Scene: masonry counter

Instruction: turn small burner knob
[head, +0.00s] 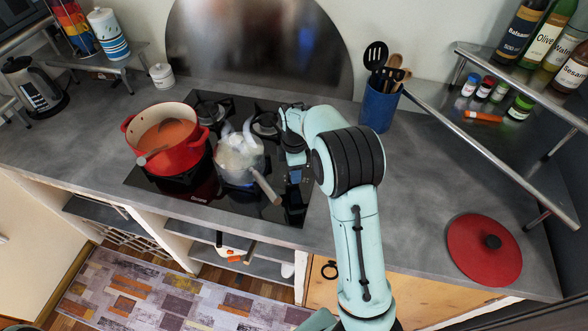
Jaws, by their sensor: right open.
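The black gas hob (271,211) is set in the counter. Its knobs cannot be made out; my right arm covers part of the hob's right side, and the small burner knob may be hidden there. My right gripper (294,174) points down over the right side of the hob, open, with its fingertips small and partly hidden by the wrist. Contact with a knob cannot be told. My left gripper is not in view.
A red pot (176,156) and a steaming saucepan (238,162) stand on the hob, the saucepan's handle (266,187) reaching towards my gripper. A blue utensil holder (378,108) stands behind my right arm. A red lid (474,254) lies on the right counter, with free room around it.

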